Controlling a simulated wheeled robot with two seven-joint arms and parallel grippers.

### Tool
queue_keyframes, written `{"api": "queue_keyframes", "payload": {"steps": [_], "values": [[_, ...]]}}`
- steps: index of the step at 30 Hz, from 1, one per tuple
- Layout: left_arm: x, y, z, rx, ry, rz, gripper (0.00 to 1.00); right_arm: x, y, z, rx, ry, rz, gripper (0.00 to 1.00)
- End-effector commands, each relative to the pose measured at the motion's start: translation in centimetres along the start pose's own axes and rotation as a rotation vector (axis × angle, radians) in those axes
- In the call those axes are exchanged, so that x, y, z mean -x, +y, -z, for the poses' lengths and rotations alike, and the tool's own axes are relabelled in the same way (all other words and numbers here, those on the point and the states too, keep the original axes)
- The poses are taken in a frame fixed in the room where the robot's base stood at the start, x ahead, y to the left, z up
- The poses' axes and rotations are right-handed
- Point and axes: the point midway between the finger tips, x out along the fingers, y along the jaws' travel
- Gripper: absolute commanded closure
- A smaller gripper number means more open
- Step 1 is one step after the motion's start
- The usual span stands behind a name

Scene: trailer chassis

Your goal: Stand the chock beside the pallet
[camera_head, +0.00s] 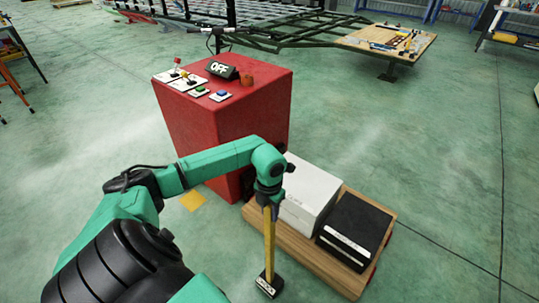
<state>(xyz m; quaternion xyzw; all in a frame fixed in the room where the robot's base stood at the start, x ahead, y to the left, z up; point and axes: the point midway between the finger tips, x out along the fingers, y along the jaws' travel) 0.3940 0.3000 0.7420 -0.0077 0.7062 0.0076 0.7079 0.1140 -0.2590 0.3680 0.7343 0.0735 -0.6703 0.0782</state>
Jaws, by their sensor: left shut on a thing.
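The chock (268,285) is a small black block with a white label, on a long yellow handle (269,245). My left gripper (268,200) is shut on the top of the handle, and the fingers are mostly hidden by the wrist. The handle hangs nearly upright, with the block at its lower end. The wooden pallet (310,255) lies on the floor just right of the chock. I cannot tell whether the block touches the floor. My right gripper is not in view.
A white box (309,196) and a black case (354,229) sit on the pallet. A red cabinet (225,125) with buttons and an OFF sign stands behind it. A yellow floor mark (193,201) lies left of the cabinet. The floor right of the pallet is clear.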

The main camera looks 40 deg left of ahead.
Motion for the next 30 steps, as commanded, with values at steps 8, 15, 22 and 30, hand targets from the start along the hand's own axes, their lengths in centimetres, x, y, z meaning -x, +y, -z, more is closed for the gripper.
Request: {"api": "queue_keyframes", "payload": {"steps": [8,15,22,30], "values": [[-2.9,0.0,0.0,-0.001,-0.001,0.0,1.0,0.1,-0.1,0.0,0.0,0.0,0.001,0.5],[-3.4,0.0,0.1,-0.001,0.003,0.0,0.59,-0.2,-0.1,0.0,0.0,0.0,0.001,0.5],[-3.2,0.0,0.1,0.0,0.003,0.0,0.33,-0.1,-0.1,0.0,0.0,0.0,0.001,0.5],[-2.0,0.1,0.0,0.0,0.0,-0.001,0.33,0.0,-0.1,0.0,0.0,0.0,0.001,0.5]]}}
